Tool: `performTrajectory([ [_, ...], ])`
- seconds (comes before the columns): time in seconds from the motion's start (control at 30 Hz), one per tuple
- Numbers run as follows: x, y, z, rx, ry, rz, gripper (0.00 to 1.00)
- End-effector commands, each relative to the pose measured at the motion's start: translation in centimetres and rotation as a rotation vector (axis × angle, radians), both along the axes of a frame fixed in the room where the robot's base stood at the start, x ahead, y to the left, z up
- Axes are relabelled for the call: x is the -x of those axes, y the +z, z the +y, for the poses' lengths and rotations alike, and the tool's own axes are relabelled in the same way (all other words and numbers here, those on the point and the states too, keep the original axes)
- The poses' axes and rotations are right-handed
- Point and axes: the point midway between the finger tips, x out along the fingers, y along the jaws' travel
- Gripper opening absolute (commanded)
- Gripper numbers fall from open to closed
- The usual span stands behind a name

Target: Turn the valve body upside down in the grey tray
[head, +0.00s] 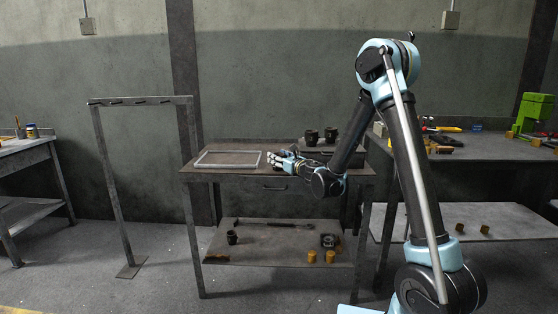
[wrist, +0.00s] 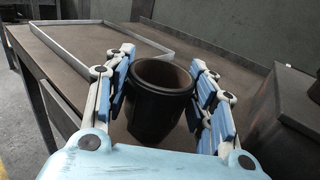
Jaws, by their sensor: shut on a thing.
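The valve body (wrist: 152,118) is a dark, round, cup-like part with a wide open mouth facing up in the wrist view. My gripper (wrist: 162,62) is shut on it, with blue-padded fingers on its left and right sides. In the head view my gripper (head: 284,160) is over the bench, just right of the grey tray (head: 226,167), and I cannot make out the held part there. The grey tray is shallow and light-rimmed, and looks empty. Its rim also shows beyond my gripper in the wrist view (wrist: 140,38). The underside of the valve body is hidden.
The tray lies on a brown workbench (head: 225,176). Two similar dark parts (head: 311,137) stand at the bench's back right, by a dark box (wrist: 290,112). A lower shelf (head: 270,258) holds another dark part and small orange blocks. A metal frame stands at left.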

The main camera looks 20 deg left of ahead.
Motion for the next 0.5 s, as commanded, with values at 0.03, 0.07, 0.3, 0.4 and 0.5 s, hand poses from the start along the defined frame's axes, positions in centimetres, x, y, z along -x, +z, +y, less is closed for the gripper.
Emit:
performTrajectory([
  [0.03, 0.0, 0.0, 0.01, 0.0, 0.0, 0.0, 0.13],
  [0.07, 0.0, -0.04, 0.01, 0.0, 0.0, 0.0, 0.13],
  [0.3, 0.02, -0.14, 0.07, 0.0, 0.001, 0.0, 0.71],
  [0.4, 0.04, -0.14, 0.1, 0.0, 0.001, 0.0, 0.71],
  [0.5, 0.06, -0.13, 0.12, 0.0, 0.001, 0.0, 0.71],
])
